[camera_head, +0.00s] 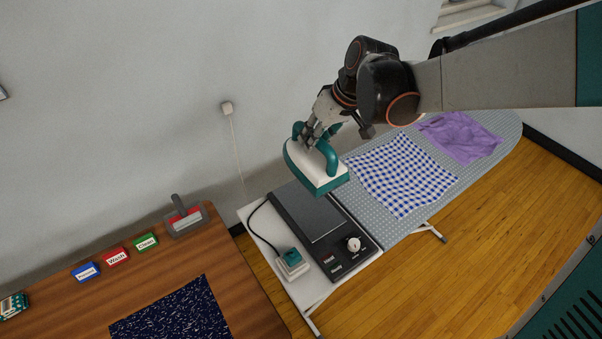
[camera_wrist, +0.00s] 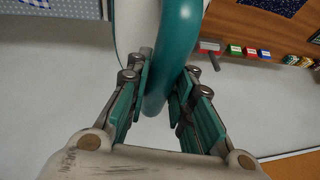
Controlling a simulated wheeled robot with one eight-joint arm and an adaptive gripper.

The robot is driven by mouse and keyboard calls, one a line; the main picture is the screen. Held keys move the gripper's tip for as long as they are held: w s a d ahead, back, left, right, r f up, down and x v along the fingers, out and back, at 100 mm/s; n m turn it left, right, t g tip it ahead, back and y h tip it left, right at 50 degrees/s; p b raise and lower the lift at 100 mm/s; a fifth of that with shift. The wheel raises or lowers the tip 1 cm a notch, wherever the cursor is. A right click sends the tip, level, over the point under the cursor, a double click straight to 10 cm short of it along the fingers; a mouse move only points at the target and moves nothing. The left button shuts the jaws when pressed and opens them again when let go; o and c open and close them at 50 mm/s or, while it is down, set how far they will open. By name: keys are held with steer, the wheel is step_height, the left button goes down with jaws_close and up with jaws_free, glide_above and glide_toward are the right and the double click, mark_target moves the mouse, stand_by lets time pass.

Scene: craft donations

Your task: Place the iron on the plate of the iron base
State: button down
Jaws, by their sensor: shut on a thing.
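The iron (camera_head: 311,172) is white with a teal soleplate edge and a teal handle. My gripper (camera_head: 317,141) is shut on its handle and holds it up in the air, over the back end of the iron base (camera_head: 317,213). In the wrist view the teal handle (camera_wrist: 173,55) lies between the two fingers of my gripper (camera_wrist: 163,90). The iron base is a dark box with a bare grey plate on top, a white knob and small buttons at its front. It rests on the white end of the ironing board (camera_head: 257,222). Part of its far end is hidden behind the iron.
A blue checked cloth (camera_head: 400,174) and a purple cloth (camera_head: 462,137) lie on the board right of the base. A small teal and white block (camera_head: 291,262) with a cable stands left of the base. A wooden table (camera_head: 235,283) with coloured signs is at left.

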step_height(320, 180, down, 18)
steer(key=b, duration=0.3)
steer(key=shift+f, duration=0.2)
steer(key=shift+f+b, duration=0.15)
steer(key=shift+b, duration=0.2)
steer(key=c, duration=1.4)
jaws_free()
steer(key=p+v, duration=0.2)
steer(key=v, duration=1)
steer(key=shift+r+p, duration=0.35)
steer(key=s+d+r+m+t+h, duration=0.1)
steer(key=s+d+r+m, duration=0.1)
steer(key=s+d+r, duration=0.2)
steer(key=s+d+r+m+t+h, duration=0.2)
steer(key=s+d+r, duration=0.1)
steer(key=s, duration=0.5)
steer(key=s+d+r+m+t+h, duration=0.1)
steer(key=s+d+r+m, duration=0.1)
steer(key=s+d+r, duration=0.2)
steer(key=shift+s+d+r+t, duration=0.15)
steer(key=shift+s+d, duration=0.15)
steer(key=shift+s, duration=0.2)
steer(key=shift+s+d+r+t, duration=0.15)
steer(key=shift+s+d+r, duration=0.1)
steer(key=shift+s, duration=0.3)
